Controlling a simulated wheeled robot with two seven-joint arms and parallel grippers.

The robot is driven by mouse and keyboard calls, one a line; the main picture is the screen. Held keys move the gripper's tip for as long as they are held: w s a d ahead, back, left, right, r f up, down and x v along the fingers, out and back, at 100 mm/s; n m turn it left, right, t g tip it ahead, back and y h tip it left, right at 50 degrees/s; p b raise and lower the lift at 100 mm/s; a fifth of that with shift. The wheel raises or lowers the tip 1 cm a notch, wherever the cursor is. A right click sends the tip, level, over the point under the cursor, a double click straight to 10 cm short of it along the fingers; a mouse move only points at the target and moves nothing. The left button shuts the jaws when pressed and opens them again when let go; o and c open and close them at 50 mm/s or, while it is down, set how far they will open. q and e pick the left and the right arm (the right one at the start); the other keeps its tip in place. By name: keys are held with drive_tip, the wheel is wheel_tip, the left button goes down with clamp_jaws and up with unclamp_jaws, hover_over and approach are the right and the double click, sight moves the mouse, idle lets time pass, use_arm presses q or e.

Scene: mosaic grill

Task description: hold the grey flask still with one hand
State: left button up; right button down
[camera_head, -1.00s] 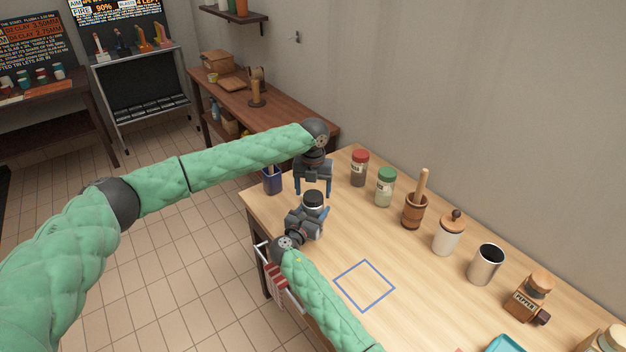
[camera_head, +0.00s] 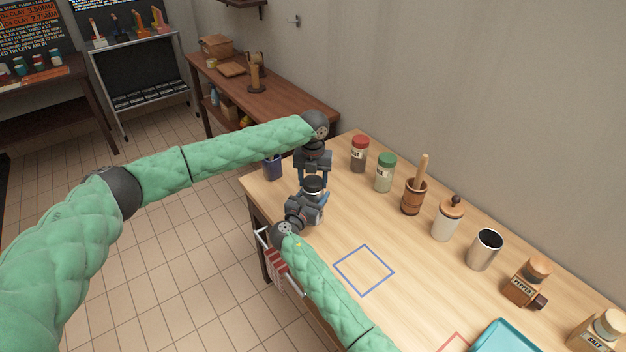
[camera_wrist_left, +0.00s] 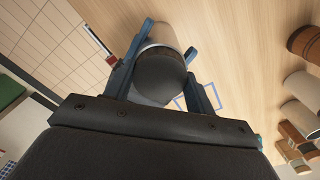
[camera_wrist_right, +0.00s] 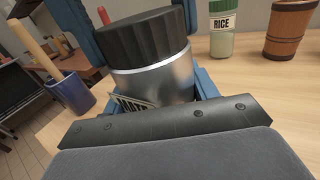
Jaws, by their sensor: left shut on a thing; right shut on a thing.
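The grey flask (camera_wrist_right: 155,80) is a metal cylinder with a ribbed black lid (camera_wrist_right: 145,35) and a partly hidden label. It stands upright near the table's left end; in the head view its lid (camera_head: 313,183) shows between my grippers. My right gripper (camera_head: 312,208) reaches in from the front, shut on the flask's body. My left gripper (camera_head: 313,190) comes from above, with its blue fingers shut on either side of the black lid. In the left wrist view the lid (camera_wrist_left: 160,75) sits between these fingers. The flask's base is hidden.
A blue square outline (camera_head: 364,270) lies on clear table to the right. Along the wall stand a red-capped jar (camera_head: 359,154), a green-capped rice jar (camera_head: 384,173), a mortar (camera_head: 412,198), a lidded jar (camera_head: 447,220) and a metal cup (camera_head: 484,250). A teal tray (camera_head: 505,338) lies front right.

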use_arm(q)
drive_tip(key=n, duration=1.3)
drive_tip(key=shift+d, duration=0.1)
drive_tip(key=n, duration=0.7)
drive_tip(key=shift+n, duration=0.4)
drive_tip(key=n, duration=0.6)
drive_tip(key=shift+r, duration=0.1)
drive_tip(key=n, duration=0.4)
drive_tip(key=shift+n, duration=0.3)
drive_tip(key=n, duration=0.8)
drive_tip(key=shift+w+r, duration=0.1)
drive_tip(key=n, duration=0.3)
drive_tip(key=shift+n, duration=0.4)
drive_tip(key=shift+w+a+r, duration=0.1)
drive_tip(key=shift+a, duration=0.1)
